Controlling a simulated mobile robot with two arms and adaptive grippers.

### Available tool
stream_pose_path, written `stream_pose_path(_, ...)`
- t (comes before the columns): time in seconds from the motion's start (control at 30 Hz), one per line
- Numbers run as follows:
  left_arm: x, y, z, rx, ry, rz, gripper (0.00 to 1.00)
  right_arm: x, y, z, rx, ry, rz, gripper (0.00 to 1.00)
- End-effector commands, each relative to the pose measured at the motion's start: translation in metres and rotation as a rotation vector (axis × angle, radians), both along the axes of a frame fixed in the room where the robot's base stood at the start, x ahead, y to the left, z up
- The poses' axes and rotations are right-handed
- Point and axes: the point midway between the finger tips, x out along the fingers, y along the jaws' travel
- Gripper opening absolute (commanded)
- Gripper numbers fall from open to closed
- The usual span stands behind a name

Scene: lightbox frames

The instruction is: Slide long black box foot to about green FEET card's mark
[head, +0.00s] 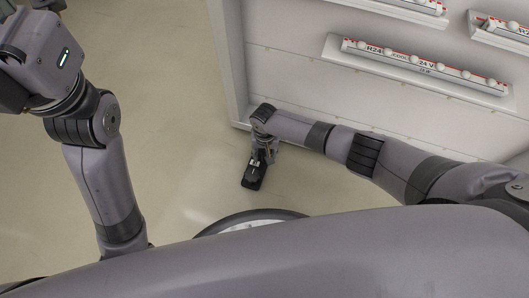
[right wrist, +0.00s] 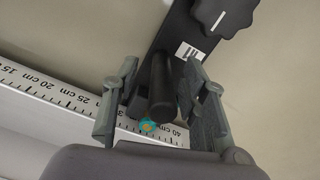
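The long black box foot (right wrist: 185,38) lies on the floor in the right wrist view, with a black lobed knob, a small black-and-white label and a round black post (right wrist: 160,90). It also shows small in the head view (head: 254,172), below my right gripper (head: 265,147). In the right wrist view the fingers of my right gripper (right wrist: 160,100) stand apart on either side of the post. A gap shows on the left; contact on the right is unclear. My left arm is at the left, its fingertips out of frame. I cannot make out a green FEET card.
A white ruler strip with centimetre marks (right wrist: 45,90) runs beside the foot, with a small teal and yellow spot (right wrist: 148,125) near it. A white panel (head: 310,75) holds lightbox frame rails (head: 420,68). Bare floor (head: 165,95) lies left of the foot.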

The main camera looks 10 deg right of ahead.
Motion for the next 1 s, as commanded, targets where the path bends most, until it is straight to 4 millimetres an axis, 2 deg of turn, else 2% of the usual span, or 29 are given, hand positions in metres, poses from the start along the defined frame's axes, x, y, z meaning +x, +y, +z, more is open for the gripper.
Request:
stream_pose_path(0.03, 0.0, 0.0, 0.0, 0.0, 0.0, 0.0, 0.32, 0.005, -0.003, 0.002, -0.005, -0.009, -0.003, 0.38)
stream_pose_path(0.23, -0.001, 0.001, 0.001, -0.001, -0.006, 0.0, 0.32, 0.004, -0.002, 0.005, -0.003, -0.007, -0.001, 0.38)
stream_pose_path(0.37, -0.001, 0.0, 0.001, 0.0, -0.004, 0.001, 0.32, 0.004, -0.002, 0.015, -0.002, -0.007, 0.0, 0.38)
stream_pose_path(0.8, -0.001, 0.0, 0.001, -0.001, -0.003, 0.001, 0.32, 0.002, -0.001, 0.091, 0.0, -0.003, 0.0, 0.38)
stream_pose_path(1.0, -0.001, 0.0, 0.001, -0.001, -0.003, 0.001, 0.32, 0.001, 0.0, 0.115, 0.001, -0.001, 0.0, 0.38)
